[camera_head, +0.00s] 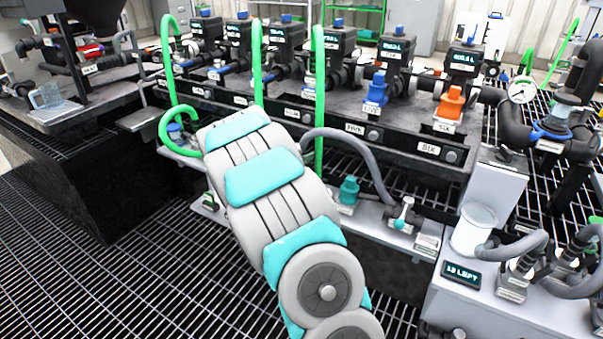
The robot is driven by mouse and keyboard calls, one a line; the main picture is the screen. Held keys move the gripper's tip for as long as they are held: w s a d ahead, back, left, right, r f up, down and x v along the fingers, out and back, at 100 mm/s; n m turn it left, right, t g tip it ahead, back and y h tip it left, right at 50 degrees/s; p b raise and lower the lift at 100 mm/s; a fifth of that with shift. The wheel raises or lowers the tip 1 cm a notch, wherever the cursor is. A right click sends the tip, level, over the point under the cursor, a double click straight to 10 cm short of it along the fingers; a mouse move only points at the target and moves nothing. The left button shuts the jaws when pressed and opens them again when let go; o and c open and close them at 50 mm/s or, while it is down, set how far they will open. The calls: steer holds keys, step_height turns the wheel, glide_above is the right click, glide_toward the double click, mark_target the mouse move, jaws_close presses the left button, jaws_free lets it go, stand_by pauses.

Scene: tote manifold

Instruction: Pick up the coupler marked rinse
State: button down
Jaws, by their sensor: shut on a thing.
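No coupler's marking can be read as rinse. A teal coupler (348,191) stands on the grey ledge just right of my arm. A coupler with a teal handle (403,216) sits at the end of a grey hose (372,165) that arches out from behind my arm. More hose-end couplers (520,268) stand on the grey box at the right, with small labels I cannot read. My grey and turquoise arm reaches from the bottom centre up to the left. Its end and my gripper are hidden behind its own links, along with part of the ledge.
A dark manifold bench (400,150) with valves and tags runs across the back. Green hooked pipes (319,100) rise near my arm. A white cup (474,230) stands on the grey box (500,315).

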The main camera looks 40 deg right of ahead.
steer(key=shift+r, duration=0.1)
stand_by(0.7)
step_height(320, 180, up, 10)
steer(key=p, duration=0.1)
stand_by(0.5)
stand_by(0.7)
